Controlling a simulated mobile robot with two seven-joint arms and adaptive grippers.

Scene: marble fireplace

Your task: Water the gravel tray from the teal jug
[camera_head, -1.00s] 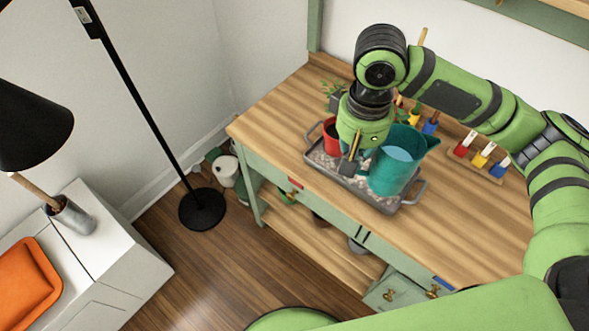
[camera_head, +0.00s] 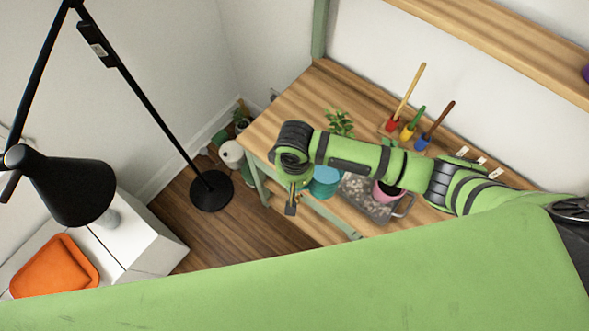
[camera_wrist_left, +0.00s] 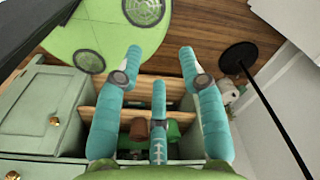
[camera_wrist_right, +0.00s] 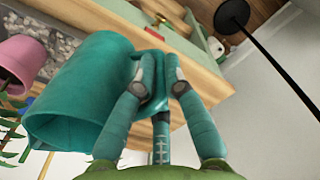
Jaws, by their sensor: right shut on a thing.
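The teal jug (camera_head: 325,182) is at the left end of the gravel tray (camera_head: 402,208) in the head view, partly hidden by my right arm. A light blue surface shows in its mouth. The right wrist view shows the jug (camera_wrist_right: 75,90) large, its handle between my right gripper's fingers (camera_wrist_right: 157,75), which are shut on it. Its exact tilt is hard to tell. Grey gravel (camera_wrist_right: 58,45) and a pink pot (camera_wrist_right: 18,62) show beside it; the pot (camera_head: 385,191) stands in the tray. My left gripper (camera_wrist_left: 160,62) is open and empty, away from the tray.
The wooden bench (camera_head: 285,110) carries a leafy plant (camera_head: 340,122) and small coloured pots with tools (camera_head: 408,130) behind the tray. A black floor lamp (camera_head: 212,190) stands left of the bench. A white cabinet with an orange cushion (camera_head: 55,266) is at lower left.

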